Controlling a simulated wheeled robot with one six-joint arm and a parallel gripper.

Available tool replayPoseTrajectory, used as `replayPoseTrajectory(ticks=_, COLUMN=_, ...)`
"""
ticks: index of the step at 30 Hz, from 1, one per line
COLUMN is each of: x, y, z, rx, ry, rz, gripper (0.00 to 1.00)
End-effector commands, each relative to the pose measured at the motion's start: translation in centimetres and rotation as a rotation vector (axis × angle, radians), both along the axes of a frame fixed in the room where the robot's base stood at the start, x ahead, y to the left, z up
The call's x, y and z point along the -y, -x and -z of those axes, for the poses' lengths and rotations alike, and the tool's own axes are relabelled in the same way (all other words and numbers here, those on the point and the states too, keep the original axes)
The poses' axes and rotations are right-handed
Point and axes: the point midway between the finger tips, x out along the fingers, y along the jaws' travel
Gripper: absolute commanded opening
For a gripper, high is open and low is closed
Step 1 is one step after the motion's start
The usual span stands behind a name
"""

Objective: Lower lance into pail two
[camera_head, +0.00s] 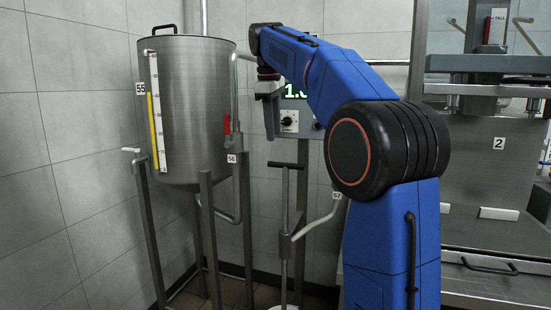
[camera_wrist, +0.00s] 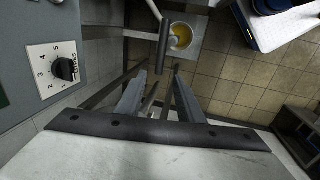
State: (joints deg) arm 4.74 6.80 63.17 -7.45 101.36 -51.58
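A thin upright rod with a T-shaped crossbar (camera_head: 286,165), which looks like the lance, stands below and slightly right of my gripper (camera_head: 271,122) in the head view. In the wrist view, the two fingers (camera_wrist: 158,98) are spread apart with nothing clearly held between them. A dark bar (camera_wrist: 162,48) lies ahead of the fingertips; I cannot tell whether it is the lance's handle. A pail (camera_wrist: 181,36) with yellow contents shows beyond this bar, on a pale square. No number is readable on the pail.
A steel jacketed tank (camera_head: 195,105) on legs stands at the left. A bent pale pipe (camera_head: 322,220) tagged 57 is beside the rod. A control panel with a dial (camera_head: 289,121) is behind my gripper. A steel cabinet (camera_head: 490,180) marked 2 stands at the right.

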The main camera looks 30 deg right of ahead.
Motion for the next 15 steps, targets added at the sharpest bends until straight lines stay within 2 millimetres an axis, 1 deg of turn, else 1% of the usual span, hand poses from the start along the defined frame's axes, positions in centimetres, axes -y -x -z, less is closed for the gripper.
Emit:
replayPoseTrajectory(ticks=1, x=0.1, y=0.0, z=0.9, rx=-0.002, ry=-0.001, rz=0.0, gripper=0.34)
replayPoseTrajectory(ticks=9, x=0.8, y=-0.7, z=5.6, rx=-0.003, ry=0.0, rz=0.001, gripper=0.34)
replayPoseTrajectory(ticks=15, x=1.2, y=-1.1, z=8.3, rx=-0.001, ry=0.0, rz=0.001, gripper=0.34)
